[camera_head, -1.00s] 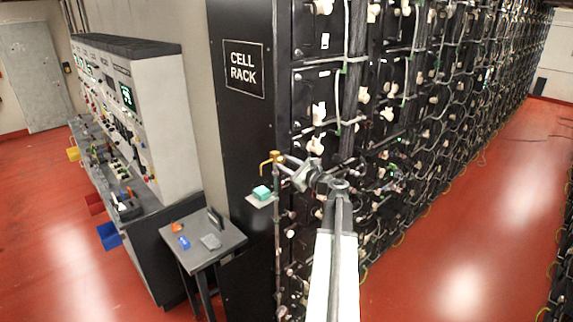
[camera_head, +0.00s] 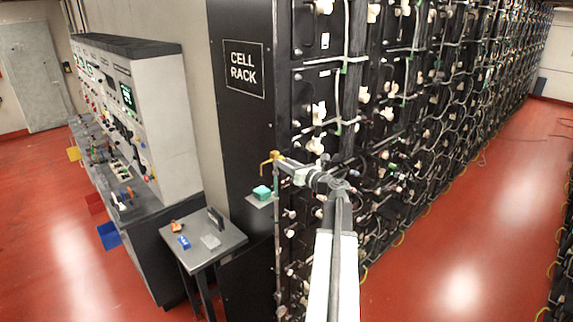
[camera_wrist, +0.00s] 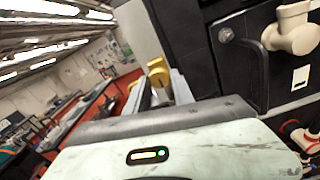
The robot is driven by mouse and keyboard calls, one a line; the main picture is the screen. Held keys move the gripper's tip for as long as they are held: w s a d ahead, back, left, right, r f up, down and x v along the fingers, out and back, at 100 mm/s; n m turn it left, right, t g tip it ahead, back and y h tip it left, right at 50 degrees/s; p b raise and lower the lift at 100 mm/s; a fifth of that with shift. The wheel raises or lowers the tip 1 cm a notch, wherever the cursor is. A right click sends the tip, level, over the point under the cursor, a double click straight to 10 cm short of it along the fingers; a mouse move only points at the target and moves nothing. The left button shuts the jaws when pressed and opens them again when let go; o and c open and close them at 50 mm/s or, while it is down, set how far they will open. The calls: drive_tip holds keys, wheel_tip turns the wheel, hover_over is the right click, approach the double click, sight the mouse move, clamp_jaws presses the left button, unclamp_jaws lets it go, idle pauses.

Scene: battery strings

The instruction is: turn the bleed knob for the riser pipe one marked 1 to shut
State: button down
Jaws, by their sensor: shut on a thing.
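The yellow bleed knob (camera_head: 268,158) is at the top of a thin vertical riser pipe (camera_head: 277,250) by the front corner of the cell rack. My gripper (camera_head: 279,160) reaches it from the right and is shut on it. In the wrist view the yellow knob (camera_wrist: 157,72) shows at the far end between my gripper's fingers (camera_wrist: 160,88). The fingers hide part of the knob. I cannot read a number mark on the pipe, and the knob's exact angle is too small to tell.
A small shelf with a teal block (camera_head: 262,192) sits just below the knob. The black cell rack (camera_head: 243,130), with cables and pale fittings, stands close beside my arm. A small grey table (camera_head: 205,259) with a few items stands at left. Red floor is clear at right.

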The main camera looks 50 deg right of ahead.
idle(0.5)
drive_tip(key=c, duration=1.1)
unclamp_jaws()
drive_tip(key=s, duration=0.8)
drive_tip(key=shift+a, duration=0.3)
drive_tip(key=shift+w, duration=0.1)
